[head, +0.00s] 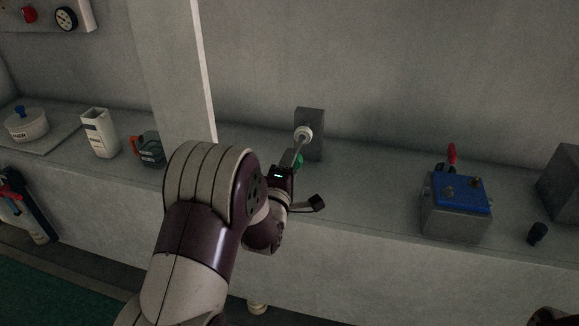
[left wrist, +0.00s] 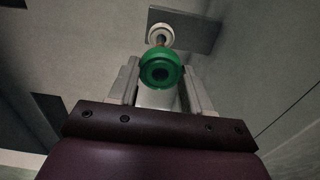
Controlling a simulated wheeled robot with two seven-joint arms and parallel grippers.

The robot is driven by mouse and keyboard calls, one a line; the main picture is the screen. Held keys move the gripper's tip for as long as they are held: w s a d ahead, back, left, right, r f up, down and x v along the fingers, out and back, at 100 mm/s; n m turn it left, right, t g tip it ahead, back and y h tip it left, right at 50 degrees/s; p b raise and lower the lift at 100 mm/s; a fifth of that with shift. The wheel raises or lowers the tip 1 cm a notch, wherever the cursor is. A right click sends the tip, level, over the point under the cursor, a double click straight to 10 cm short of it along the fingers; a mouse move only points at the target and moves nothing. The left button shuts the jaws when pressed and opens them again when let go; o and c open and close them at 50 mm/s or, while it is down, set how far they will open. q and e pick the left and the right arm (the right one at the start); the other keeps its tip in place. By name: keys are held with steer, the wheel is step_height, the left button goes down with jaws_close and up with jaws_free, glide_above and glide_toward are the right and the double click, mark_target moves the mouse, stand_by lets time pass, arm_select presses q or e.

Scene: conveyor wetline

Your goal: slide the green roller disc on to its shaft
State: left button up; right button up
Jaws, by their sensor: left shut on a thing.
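My left gripper (head: 290,164) is shut on the green roller disc (head: 299,161), which is mostly hidden behind the gripper in the head view. In the left wrist view the green disc (left wrist: 161,69) sits between the two fingers, its dark centre hole facing the camera. A grey block (head: 313,125) stands on the ledge with a shaft (head: 298,145) and a white collar (head: 304,133). In the left wrist view the collar (left wrist: 160,34) and a short piece of shaft show just beyond the disc, nearly in line with it. I cannot tell whether the shaft is inside the hole.
A grey box with a blue top (head: 461,193) and red handle stands to the right, with a small black knob (head: 538,233) beside it. A white carton (head: 99,133), a dark mug (head: 150,149) and a lidded pot (head: 26,124) stand left. A pillar (head: 178,70) rises behind my arm.

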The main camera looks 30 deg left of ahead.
arm_select(q)
steer(key=shift+b+x, duration=0.7)
steer(key=shift+x, duration=2.5)
stand_by(0.4)
steer(key=o, duration=1.1)
steer(key=p+v, duration=0.2)
steer(key=v, duration=1)
steer(key=shift+s+p, duration=0.35)
steer(key=shift+p, duration=0.05)
